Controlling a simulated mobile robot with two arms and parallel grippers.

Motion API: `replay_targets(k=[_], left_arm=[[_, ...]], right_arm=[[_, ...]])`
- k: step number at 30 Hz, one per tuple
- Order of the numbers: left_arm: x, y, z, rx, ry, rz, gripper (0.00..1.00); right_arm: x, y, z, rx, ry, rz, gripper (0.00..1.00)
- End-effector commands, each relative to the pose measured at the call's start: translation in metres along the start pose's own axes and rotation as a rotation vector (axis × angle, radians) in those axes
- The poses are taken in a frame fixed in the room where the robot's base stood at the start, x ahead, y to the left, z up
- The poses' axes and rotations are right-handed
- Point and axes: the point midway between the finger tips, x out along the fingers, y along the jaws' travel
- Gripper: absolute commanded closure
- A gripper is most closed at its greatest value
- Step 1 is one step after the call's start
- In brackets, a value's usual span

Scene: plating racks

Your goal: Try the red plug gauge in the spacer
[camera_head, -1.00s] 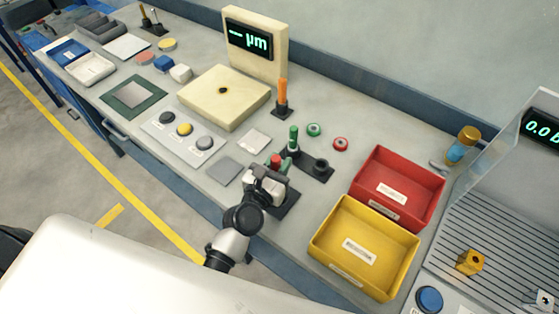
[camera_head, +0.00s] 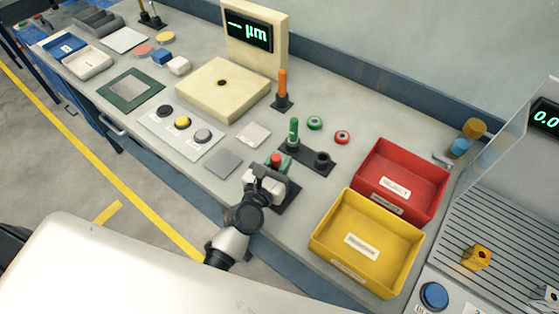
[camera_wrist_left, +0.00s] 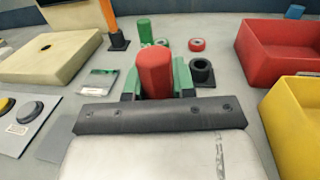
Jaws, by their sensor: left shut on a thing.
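My left gripper (camera_head: 276,166) is shut on the red plug gauge (camera_head: 275,159), whose red top stands up between the green fingertips. In the left wrist view the red gauge (camera_wrist_left: 155,70) stands upright between the fingers; its lower end is hidden. The gripper is over a dark plate (camera_head: 289,196) near the bench's front edge. I cannot make out the spacer; the gripper hides what lies below it. My right gripper is not in view.
A green ring (camera_head: 315,123) and a red ring (camera_head: 342,137) lie behind the stand. A red bin (camera_head: 446,189) and a yellow bin (camera_head: 317,247) are on the right. An orange-handled tool (camera_head: 283,84) stands upright by the cream gauge block (camera_head: 235,119). Flat plates lie left of the gripper.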

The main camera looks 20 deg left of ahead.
Motion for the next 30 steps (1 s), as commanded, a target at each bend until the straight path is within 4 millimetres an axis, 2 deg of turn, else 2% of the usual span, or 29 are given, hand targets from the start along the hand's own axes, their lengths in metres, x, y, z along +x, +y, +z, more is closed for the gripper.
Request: replay_targets(k=[30], left_arm=[[0.0,0.0,-0.017,0.0,-0.001,0.0,0.96]], right_arm=[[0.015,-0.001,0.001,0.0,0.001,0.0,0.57]])
